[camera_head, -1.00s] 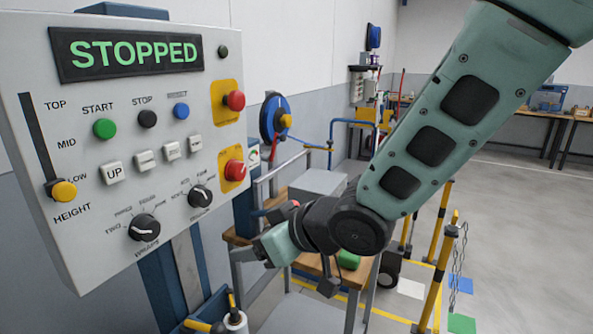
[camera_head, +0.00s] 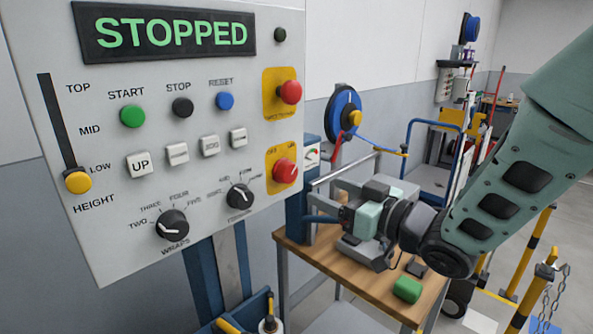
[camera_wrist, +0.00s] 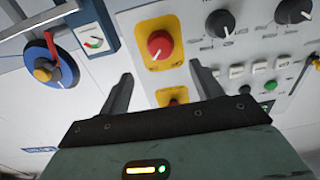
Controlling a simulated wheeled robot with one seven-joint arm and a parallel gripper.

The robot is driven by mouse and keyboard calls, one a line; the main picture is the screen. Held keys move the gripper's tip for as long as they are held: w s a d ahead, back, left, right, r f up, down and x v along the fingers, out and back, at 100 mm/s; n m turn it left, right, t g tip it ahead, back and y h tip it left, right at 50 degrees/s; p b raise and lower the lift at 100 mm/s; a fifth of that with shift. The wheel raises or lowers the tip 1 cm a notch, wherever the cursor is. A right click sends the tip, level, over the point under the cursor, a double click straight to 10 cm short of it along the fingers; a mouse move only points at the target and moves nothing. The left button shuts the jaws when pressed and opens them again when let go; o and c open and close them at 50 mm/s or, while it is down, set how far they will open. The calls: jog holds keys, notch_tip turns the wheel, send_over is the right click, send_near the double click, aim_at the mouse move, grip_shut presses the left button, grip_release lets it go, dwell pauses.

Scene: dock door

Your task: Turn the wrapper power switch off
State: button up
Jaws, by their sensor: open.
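The wrapper power switch (camera_head: 285,172) is a red rotary knob on a yellow plate, at the right side of the grey control panel (camera_head: 105,235). The panel's display reads STOPPED. In the wrist view the red knob (camera_wrist: 160,44) shows a pale pointer line and lies beyond my fingertips, between them in the picture. My gripper (camera_wrist: 160,80) is open and empty, apart from the knob. In the head view my gripper (camera_head: 318,212) is right of and below the switch, pointing toward the panel.
A red emergency button (camera_head: 290,92) on a yellow plate sits above the switch. Knobs and several buttons fill the panel to the left. A blue hose reel (camera_head: 342,118) hangs on the wall. A wooden table (camera_head: 375,287) with a green block (camera_head: 407,290) stands below my arm.

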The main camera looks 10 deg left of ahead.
aim_at(291, 175)
jog(key=p+x, duration=0.2)
jog(key=x, duration=0.8)
jog(key=shift+w+a+p, duration=0.15)
jog(key=shift+a+p, duration=0.05)
jog(key=shift+p, duration=0.2)
jog(key=c, duration=1)
